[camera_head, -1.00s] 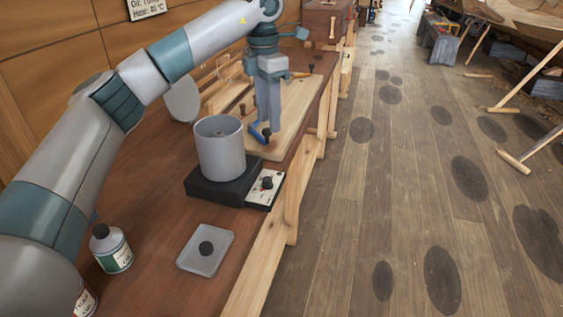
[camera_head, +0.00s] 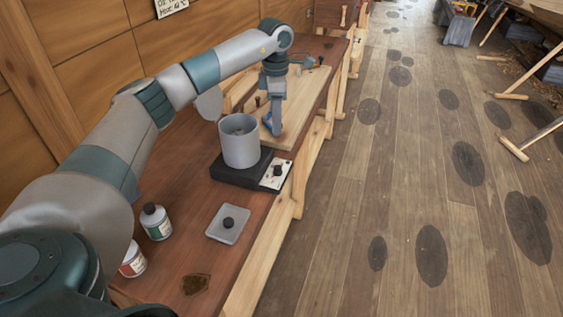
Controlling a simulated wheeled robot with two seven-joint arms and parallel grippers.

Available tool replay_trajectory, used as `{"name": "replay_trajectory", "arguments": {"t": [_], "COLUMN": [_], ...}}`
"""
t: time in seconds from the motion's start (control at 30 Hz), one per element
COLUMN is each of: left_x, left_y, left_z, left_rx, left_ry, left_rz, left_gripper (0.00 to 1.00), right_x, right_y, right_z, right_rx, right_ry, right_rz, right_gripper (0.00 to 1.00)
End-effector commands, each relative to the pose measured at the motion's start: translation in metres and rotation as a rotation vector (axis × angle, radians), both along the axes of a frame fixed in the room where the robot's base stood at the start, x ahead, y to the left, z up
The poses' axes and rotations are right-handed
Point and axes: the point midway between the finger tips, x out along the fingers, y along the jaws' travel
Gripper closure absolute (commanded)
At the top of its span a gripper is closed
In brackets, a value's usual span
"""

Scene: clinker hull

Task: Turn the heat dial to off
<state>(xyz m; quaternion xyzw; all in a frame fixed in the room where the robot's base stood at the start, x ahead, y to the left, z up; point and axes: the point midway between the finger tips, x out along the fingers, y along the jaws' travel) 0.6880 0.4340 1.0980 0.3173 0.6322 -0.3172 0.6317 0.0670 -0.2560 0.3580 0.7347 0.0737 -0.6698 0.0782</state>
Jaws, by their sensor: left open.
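The heat dial (camera_head: 277,170) is a small dark knob on a pale panel at the right end of a black hot plate (camera_head: 232,172). A grey metal pot (camera_head: 240,147) stands on the hot plate. The fine markings around the dial are too small to read. My left gripper (camera_head: 275,130) points down over the board behind the hot plate, beyond the dial and apart from it. It is open and holds nothing visible. My right gripper is not in view.
A grey square lid with a dark knob (camera_head: 228,224) lies in front of the hot plate. Two bottles, one white-labelled (camera_head: 156,222) and one red-labelled (camera_head: 133,260), stand to the left. A dark stain (camera_head: 196,284) marks the bench.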

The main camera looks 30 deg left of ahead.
Motion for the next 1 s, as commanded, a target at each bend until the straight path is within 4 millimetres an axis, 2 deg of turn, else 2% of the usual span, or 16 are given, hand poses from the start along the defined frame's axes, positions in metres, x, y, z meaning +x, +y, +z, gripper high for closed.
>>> {"name": "replay_trajectory", "arguments": {"t": [0.27, 0.47, 0.67, 1.0], "left_x": [0.000, 0.000, -0.001, -0.001], "left_y": [-0.001, -0.001, -0.001, -0.001], "left_z": [-0.002, -0.015, -0.041, -0.101], "left_rx": [-0.001, -0.001, -0.001, -0.001], "left_ry": [0.001, 0.003, 0.004, 0.005], "left_rz": [0.000, 0.001, 0.001, 0.001], "left_gripper": [0.59, 0.59, 0.59, 0.59], "right_x": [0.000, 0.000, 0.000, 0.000], "right_y": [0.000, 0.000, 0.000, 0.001], "right_z": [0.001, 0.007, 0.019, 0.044], "right_rx": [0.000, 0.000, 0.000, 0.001], "right_ry": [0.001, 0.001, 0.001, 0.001], "right_rz": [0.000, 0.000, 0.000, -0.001], "right_gripper": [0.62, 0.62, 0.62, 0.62]}}
